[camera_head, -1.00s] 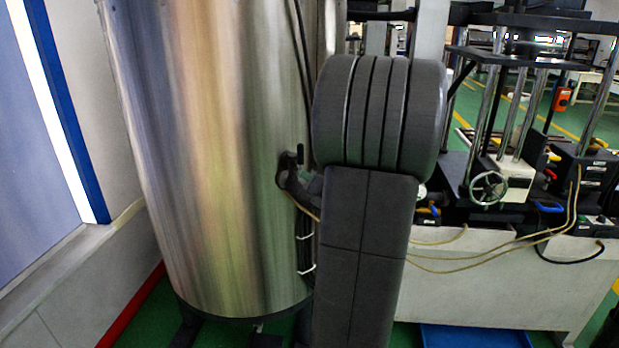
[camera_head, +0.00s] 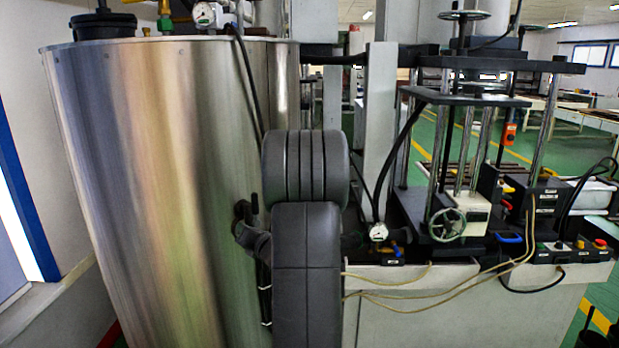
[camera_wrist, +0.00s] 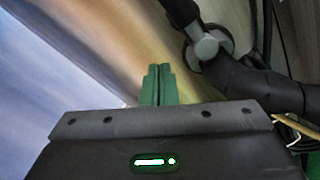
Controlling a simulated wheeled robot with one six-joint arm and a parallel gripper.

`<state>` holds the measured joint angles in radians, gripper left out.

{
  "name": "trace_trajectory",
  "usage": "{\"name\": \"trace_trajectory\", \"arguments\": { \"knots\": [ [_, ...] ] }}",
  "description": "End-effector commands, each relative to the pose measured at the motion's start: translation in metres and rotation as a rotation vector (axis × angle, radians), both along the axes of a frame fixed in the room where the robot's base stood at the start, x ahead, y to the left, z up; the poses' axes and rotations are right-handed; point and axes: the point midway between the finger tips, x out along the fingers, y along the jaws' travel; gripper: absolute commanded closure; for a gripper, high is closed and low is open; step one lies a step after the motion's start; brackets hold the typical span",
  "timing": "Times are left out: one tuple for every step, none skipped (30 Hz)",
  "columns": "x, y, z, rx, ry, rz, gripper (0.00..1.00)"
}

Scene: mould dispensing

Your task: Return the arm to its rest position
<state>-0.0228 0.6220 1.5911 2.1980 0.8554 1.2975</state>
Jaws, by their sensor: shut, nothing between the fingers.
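My gripper (camera_wrist: 158,72) shows in the wrist view as two green fingers pressed together, with nothing between them. The metal surface of the large steel tank (camera_head: 150,180) fills the background beyond the fingertips. A dark pipe fitting with a round grey end (camera_wrist: 208,46) is to the right of the fingers, apart from them in the picture. In the head view my dark grey arm stands folded in front of the tank's right edge and hides my gripper.
A press bench (camera_head: 460,310) with steel columns, a handwheel (camera_head: 447,224) and hanging yellowish cables stands on the right. A pressure gauge (camera_head: 378,232) is at the bench's left end. A wall with a blue strip (camera_head: 22,215) borders the left.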

Motion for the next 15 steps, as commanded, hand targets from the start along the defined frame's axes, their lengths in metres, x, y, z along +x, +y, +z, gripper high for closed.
{"name": "trace_trajectory", "arguments": {
  "knots": [
    [-0.0011,0.0012,-0.004,-0.026,-0.022,0.002,1.0],
    [-0.0012,0.0013,-0.0052,-0.042,-0.034,0.002,1.0],
    [-0.0012,0.0013,-0.0067,-0.062,-0.05,0.002,1.0],
    [-0.0012,0.0013,-0.0076,-0.078,-0.061,0.002,1.0],
    [-0.0012,0.0012,-0.0085,-0.09,-0.071,0.002,1.0],
    [-0.0012,0.0011,-0.0099,-0.106,-0.083,0.002,1.0],
    [-0.0012,0.0011,-0.0106,-0.118,-0.092,0.002,1.0],
    [-0.0011,0.001,-0.0111,-0.127,-0.099,0.002,1.0],
    [-0.0011,0.0009,-0.0116,-0.137,-0.107,0.002,1.0],
    [-0.0011,0.0009,-0.0119,-0.145,-0.112,0.002,1.0],
    [-0.0012,0.001,-0.0119,-0.149,-0.116,0.002,1.0],
    [-0.0012,0.001,-0.0121,-0.154,-0.12,0.002,1.0],
    [-0.0012,0.001,-0.0121,-0.157,-0.122,0.002,1.0],
    [-0.0012,0.001,-0.012,-0.159,-0.124,0.002,1.0],
    [-0.0012,0.001,-0.0119,-0.161,-0.125,0.003,1.0]
  ]
}}
